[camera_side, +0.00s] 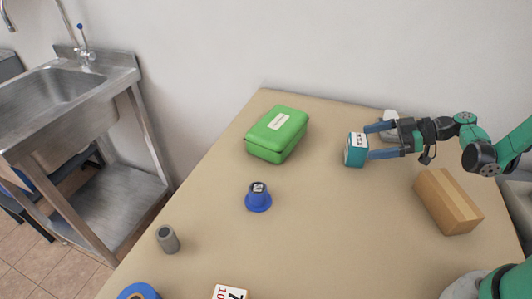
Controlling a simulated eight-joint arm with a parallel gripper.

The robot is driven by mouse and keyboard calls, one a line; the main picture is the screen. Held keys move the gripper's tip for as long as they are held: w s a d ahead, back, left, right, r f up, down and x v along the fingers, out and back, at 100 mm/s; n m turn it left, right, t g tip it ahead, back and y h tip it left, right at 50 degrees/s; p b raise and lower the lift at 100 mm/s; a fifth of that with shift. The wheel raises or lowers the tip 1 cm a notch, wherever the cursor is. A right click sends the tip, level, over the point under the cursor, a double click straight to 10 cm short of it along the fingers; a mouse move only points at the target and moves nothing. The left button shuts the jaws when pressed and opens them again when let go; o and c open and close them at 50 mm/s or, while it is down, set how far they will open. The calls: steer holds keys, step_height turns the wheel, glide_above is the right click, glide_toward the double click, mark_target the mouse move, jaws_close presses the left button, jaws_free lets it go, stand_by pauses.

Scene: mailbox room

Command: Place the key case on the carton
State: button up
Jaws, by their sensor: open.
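The brown carton (447,201) lies on the table at the right, below my forearm in the picture. My gripper (368,142) has its two blue fingers spread apart and pointing left. A small teal box with a white printed top (356,150) is right at the fingertips; I cannot tell whether a finger touches it. A larger green lidded box (276,135) with a pale label stands left of my gripper, well apart from it. I cannot tell for sure which of these two boxes is the key case. The top of the carton is bare.
A white object (390,115) is partly hidden behind my gripper. A blue knob-like piece (258,197), a grey cylinder (167,239), a blue ring (139,291) and a white numbered card (230,292) are on the tan table (320,230). The table middle is clear. A metal sink (60,90) stands left.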

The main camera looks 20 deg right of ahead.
steer(key=shift+s+d+r, duration=0.25)
steer(key=shift+s+d, duration=0.05)
steer(key=shift+d, duration=0.1)
steer(key=shift+r, duration=0.25)
steer(key=s+a+r+m+h, duration=0.8)
steer(key=r+m+h, duration=0.1)
steer(key=m+h, duration=0.1)
steer(key=shift+a+m+h, duration=0.25)
steer(key=shift+m+h, duration=0.15)
steer(key=shift+h, duration=0.1)
steer(key=shift+r, duration=0.15)
